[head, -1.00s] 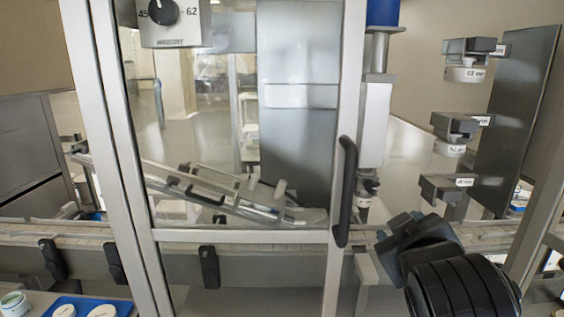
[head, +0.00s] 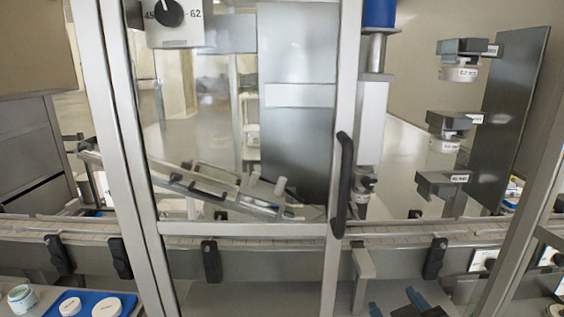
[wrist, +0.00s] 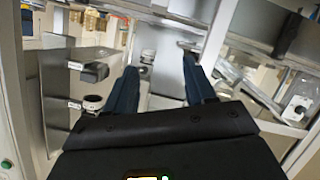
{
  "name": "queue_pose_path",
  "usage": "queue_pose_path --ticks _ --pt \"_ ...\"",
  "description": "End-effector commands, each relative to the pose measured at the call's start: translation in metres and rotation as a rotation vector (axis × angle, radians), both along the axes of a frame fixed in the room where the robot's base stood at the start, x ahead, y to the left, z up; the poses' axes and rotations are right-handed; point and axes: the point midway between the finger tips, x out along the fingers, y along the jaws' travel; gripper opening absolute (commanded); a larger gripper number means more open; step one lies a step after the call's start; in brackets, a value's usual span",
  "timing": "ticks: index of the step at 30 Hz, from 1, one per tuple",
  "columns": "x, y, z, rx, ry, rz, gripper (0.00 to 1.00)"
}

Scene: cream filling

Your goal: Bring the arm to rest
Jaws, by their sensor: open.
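My gripper (head: 395,301) shows only as two blue fingertips at the bottom edge of the head view, right of centre, below the conveyor. In the wrist view my gripper (wrist: 161,85) has its two dark blue fingers wide apart with nothing between them. It is open and empty. The rest of my arm is out of the head view. The fingers appear clear of the machine.
A framed glass door (head: 240,236) with a black handle (head: 342,185) stands ahead. A conveyor (head: 290,229) runs across behind it. A blue tray (head: 62,296) with white lids and an open jar (head: 21,298) are lower left.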

Motion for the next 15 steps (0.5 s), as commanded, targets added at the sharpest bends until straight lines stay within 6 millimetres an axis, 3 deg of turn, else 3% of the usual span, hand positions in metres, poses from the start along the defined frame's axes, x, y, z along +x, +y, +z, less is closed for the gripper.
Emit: queue_pose_path --ticks 1,6,15 --pt "-0.017 0.002 -0.016 0.026 0.009 0.006 0.55" --pt "-0.068 0.006 -0.049 0.117 -0.001 0.018 0.55" --pt "-0.167 0.002 -0.082 0.254 -0.02 0.012 0.55"
